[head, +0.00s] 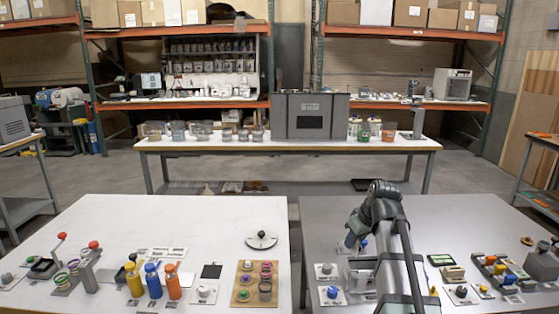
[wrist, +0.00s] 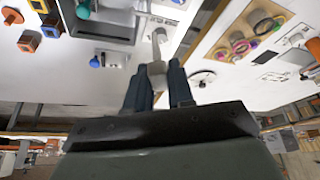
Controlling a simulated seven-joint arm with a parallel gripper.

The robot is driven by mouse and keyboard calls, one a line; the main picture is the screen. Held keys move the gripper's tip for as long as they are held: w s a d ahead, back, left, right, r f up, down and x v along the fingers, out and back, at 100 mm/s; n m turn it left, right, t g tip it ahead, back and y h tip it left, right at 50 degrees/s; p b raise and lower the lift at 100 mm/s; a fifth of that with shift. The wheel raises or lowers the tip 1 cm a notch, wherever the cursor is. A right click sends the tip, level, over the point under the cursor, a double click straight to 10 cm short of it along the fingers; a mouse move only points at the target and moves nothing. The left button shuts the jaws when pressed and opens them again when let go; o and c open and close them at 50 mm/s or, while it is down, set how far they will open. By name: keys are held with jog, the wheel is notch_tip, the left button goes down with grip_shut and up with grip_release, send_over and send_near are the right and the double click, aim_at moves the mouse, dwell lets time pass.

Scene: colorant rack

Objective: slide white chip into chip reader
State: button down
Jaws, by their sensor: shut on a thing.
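In the wrist view my gripper (wrist: 155,76) is closed on a small pale block (wrist: 157,69), with a white stem-like part (wrist: 159,42) showing beyond it. I take this for the white chip, but its full shape cannot be made out. In the head view my gripper (head: 353,238) is over the left part of the grey right table, and my arm hides what it holds. A small device with a green screen (head: 441,260) lies right of my arm beside a beige block (head: 453,273). I cannot tell which of them is the chip reader.
A blue knob (head: 332,291) on a white plate and a light box (head: 361,276) sit close below my gripper. A grey rack with coloured pieces (head: 501,270) is further right. Coloured bottles (head: 153,281) stand on the white left table (head: 205,225). A gap separates the tables.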

jog(key=s+a+r+m, duration=0.1)
jog(key=s+a+m, duration=0.15)
jog(key=a, duration=0.25)
jog(key=w+d+f+n+g+y, duration=0.1)
jog(key=d+n, duration=0.4)
jog(key=d, duration=1)
jog(key=w+d+f+n+g, duration=0.1)
jog(key=w+d+f+n, duration=0.2)
jog(key=d, duration=1.2)
jog(key=w+d+f+n+g+y, duration=0.1)
jog(key=d+n, duration=0.6)
jog(key=d, duration=0.8)
jog(key=w+f+g, duration=0.1)
jog(key=w+f, duration=0.1)
jog(key=w, duration=0.1)
jog(key=shift+w+d+y, duration=0.25)
jog(key=shift+w+y, duration=0.05)
jog(key=shift+f, duration=0.25)
jog(key=shift+f, duration=2.75)
